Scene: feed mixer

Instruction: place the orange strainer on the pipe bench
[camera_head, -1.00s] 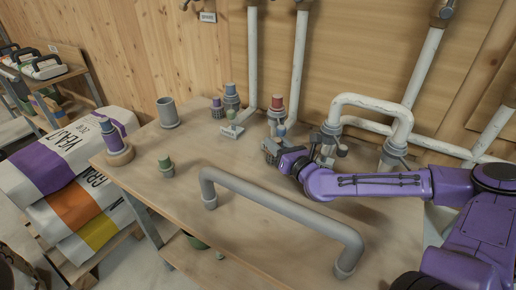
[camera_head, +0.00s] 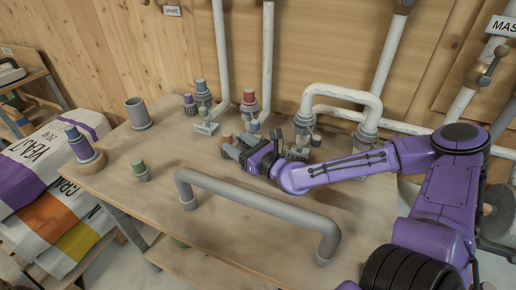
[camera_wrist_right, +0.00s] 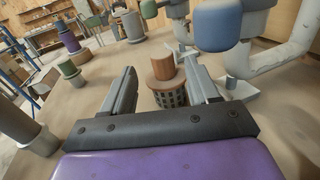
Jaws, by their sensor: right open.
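The orange strainer (camera_wrist_right: 165,68) has an orange-brown top and a dark mesh basket below. In the wrist view it stands upright between the two fingers of my right gripper (camera_wrist_right: 158,88), with gaps visible beside it. In the head view its orange top (camera_head: 227,137) shows small at the fingertips of my right gripper (camera_head: 236,149), low over the pipe bench (camera_head: 150,195). The right gripper is open. The strainer seems to rest on the bench, but its base is partly hidden by the gripper. My left gripper is out of view.
A grey pipe loop (camera_head: 255,208) stands on the bench in front of my right arm. White pipes (camera_head: 340,94) rise behind. The bench's front left is clear.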

